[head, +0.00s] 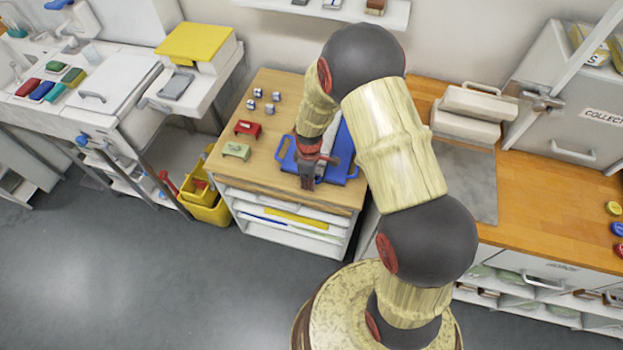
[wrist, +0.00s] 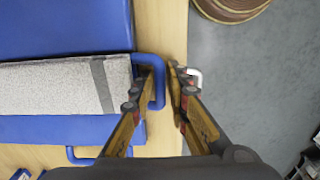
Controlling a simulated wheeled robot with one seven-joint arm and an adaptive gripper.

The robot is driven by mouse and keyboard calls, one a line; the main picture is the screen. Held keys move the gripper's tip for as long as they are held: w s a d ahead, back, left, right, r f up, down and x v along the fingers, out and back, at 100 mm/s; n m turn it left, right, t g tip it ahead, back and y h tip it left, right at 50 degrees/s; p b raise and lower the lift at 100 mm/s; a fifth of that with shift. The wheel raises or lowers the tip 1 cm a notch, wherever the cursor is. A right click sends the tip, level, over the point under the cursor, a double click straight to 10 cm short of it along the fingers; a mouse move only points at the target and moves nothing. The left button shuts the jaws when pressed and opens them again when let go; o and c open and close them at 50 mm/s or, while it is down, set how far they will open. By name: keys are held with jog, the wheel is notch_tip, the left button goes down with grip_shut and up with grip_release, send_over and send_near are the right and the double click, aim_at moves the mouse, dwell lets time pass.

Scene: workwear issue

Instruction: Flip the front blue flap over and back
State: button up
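A blue folded piece (head: 343,157) lies on the wooden top of a small cabinet. Its blue panels (wrist: 65,25) show in the wrist view, with a grey fabric band (wrist: 50,88) between them. A blue loop handle (wrist: 161,90) sticks out from its edge, and a second blue handle (wrist: 75,156) shows lower left. My gripper (wrist: 161,70) is at the first handle, its fingers parted with the handle's outer bar between them. Wood shows between that bar and the right finger. In the head view my gripper (head: 308,180) is low over the blue piece and hides part of it.
A red block (head: 248,128), a green block (head: 237,151) and several small metal pieces (head: 265,101) stand left on the cabinet top. A yellow bucket (head: 207,205) stands on the floor beside it. A wooden counter (head: 545,180) is at right.

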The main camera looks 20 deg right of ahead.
grip_shut()
jog(key=shift+r, duration=0.1)
